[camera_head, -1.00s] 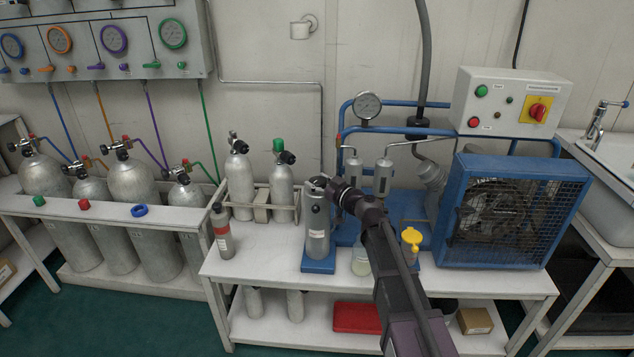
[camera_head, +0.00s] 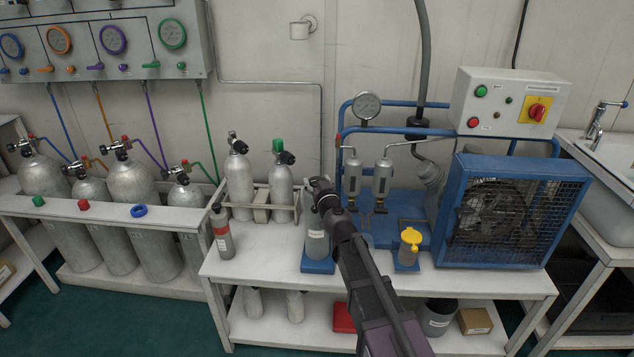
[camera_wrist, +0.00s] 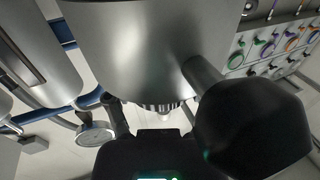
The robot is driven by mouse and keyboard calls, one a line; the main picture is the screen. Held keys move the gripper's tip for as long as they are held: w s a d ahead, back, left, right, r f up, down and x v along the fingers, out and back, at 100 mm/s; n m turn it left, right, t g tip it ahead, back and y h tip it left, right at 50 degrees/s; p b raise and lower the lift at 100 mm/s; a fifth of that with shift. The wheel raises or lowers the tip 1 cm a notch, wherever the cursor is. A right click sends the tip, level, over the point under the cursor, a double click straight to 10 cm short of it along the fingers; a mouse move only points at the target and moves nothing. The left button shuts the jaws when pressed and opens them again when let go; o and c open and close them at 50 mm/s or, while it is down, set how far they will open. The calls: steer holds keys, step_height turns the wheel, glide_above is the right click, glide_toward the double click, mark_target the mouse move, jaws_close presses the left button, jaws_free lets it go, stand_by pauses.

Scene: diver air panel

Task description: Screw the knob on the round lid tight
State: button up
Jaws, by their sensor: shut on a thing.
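A grey metal canister (camera_head: 317,245) with a white label stands upright on a blue base (camera_head: 318,267) near the table's front edge. My gripper (camera_head: 318,188) is at its top in the head view, and it hides the round lid and the knob there. In the wrist view my gripper (camera_wrist: 158,125) is at the bottom, shut on a ribbed silver piece (camera_wrist: 158,107) that looks like the knob. Only a narrow edge of it shows against a large grey cylindrical surface (camera_wrist: 140,45). A dark rounded shape (camera_wrist: 255,125) blocks the right side; I cannot tell what it is.
A yellow-topped bottle (camera_head: 411,245) stands right of my arm. A small grey cylinder with a red band (camera_head: 222,232) stands left of the canister. Two filter columns (camera_head: 383,180) and a blue fan unit (camera_head: 515,210) stand behind and right.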

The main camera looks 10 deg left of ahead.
steer(key=shift+a+m+t+h, duration=0.1)
steer(key=shift+m+t+h, duration=0.6)
steer(key=shift+m+h, duration=0.5)
steer(key=shift+m+t+h, duration=0.5)
steer(key=shift+m+h, duration=0.7)
steer(key=shift+h, duration=1.2)
steer(key=m+h, duration=0.3)
steer(key=h, duration=0.1)
steer(key=m+g+h, duration=0.1)
steer(key=m+h, duration=0.1)
steer(key=h, duration=0.2)
steer(key=shift+w+m+h, duration=0.15)
steer(key=shift+m+h, duration=0.25)
steer(key=m+g+h, duration=0.5)
steer(key=h, duration=0.2)
steer(key=shift+m+g, duration=0.3)
steer(key=m+g, duration=0.1)
steer(key=m+g+h, duration=0.1)
steer(key=g+h, duration=0.1)
steer(key=shift+d+m+g, duration=0.25)
steer(key=shift+m+g, duration=0.15)
steer(key=shift+s+d+m+g+h, duration=0.1)
steer(key=shift+s+m+g+h, duration=0.1)
steer(key=shift+m+g+h, duration=0.3)
steer(key=shift+s, duration=0.1)
steer(key=o, duration=1.1)
steer(key=shift+d, duration=0.1)
steer(key=shift+c, duration=0.2)
